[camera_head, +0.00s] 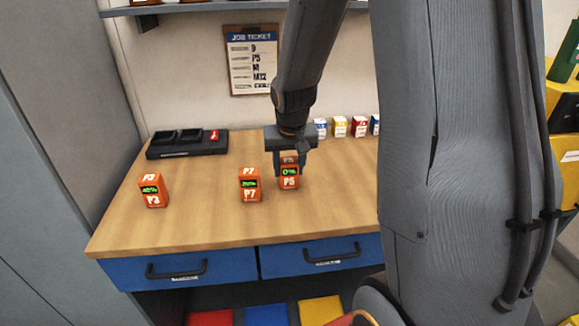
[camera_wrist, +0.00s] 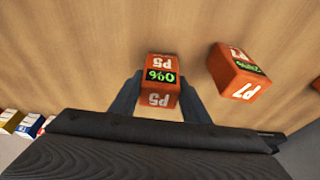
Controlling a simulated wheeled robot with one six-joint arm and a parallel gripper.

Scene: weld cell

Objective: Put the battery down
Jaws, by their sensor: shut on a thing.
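An orange battery marked P5 (camera_head: 289,178), with a green display that appears to read 0%, is between the fingers of my gripper (camera_head: 290,164). My gripper is shut on it from above, over the wooden bench top. In the wrist view the P5 battery (camera_wrist: 160,82) sits upside down in the picture between the two dark fingers (camera_wrist: 160,97). I cannot tell whether its base touches the bench. A P7 battery (camera_head: 250,185) stands just left of it in the head view and to its right in the wrist view (camera_wrist: 239,72).
A P3 battery (camera_head: 152,190) stands at the bench's left. A black charger-like tray (camera_head: 187,151) with a red item lies at the back left. Small colored boxes (camera_head: 340,126) line the back. The bench (camera_head: 200,225) is clear in front. A job ticket (camera_head: 252,60) hangs on the wall.

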